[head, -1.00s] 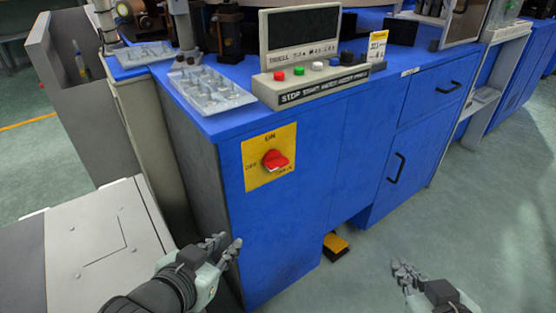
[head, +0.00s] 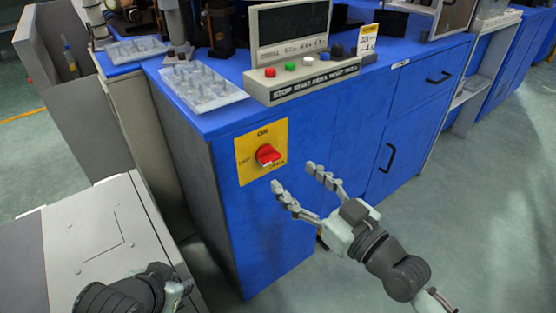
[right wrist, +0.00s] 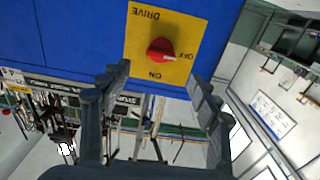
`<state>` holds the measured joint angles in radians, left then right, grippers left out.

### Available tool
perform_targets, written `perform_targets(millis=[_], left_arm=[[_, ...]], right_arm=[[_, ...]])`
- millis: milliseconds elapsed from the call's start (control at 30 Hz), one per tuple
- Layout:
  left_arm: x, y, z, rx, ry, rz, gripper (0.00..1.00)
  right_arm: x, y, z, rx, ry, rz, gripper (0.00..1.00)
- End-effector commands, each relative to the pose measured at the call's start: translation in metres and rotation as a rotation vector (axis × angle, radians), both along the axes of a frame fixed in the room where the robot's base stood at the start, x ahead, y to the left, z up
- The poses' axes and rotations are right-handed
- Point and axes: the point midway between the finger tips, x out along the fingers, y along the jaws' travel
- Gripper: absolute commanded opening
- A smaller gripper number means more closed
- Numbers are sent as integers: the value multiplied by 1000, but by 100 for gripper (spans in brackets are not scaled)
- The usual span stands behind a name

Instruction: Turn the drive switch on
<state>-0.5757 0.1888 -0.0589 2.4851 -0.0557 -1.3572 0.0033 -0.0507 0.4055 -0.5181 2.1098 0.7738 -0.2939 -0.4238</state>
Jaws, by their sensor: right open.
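The drive switch is a red rotary knob (head: 267,155) on a yellow plate (head: 250,172) on the front of the blue cabinet. ON is at the plate's top and OFF at its left. In the right wrist view the knob (right wrist: 160,51) appears beyond and between the spread fingers (right wrist: 157,82). My left gripper (head: 178,295) is low at the left, its fingers mostly hidden.
The blue cabinet (head: 310,200) carries a control box (head: 300,75) with several buttons and grey trays (head: 203,86) on top. A grey-white cabinet (head: 110,245) stands at the lower left. Floor is free at the right (head: 480,220).

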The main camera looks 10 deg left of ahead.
Motion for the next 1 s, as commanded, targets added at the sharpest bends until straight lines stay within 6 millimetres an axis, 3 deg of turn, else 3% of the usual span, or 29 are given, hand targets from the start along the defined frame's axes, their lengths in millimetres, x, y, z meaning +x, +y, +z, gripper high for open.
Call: perform_targets(millis=[400,767,1000], left_arm=[[-8,6,-3,12,39,14,19],[-9,6,-3,13,42,15,19],[-9,7,-3,13,42,15,19]], right_arm=[[42,43,1,2,2,-1,62],[46,47,0,-1,2,-1,62],[46,47,0,0,3,-1,32]])
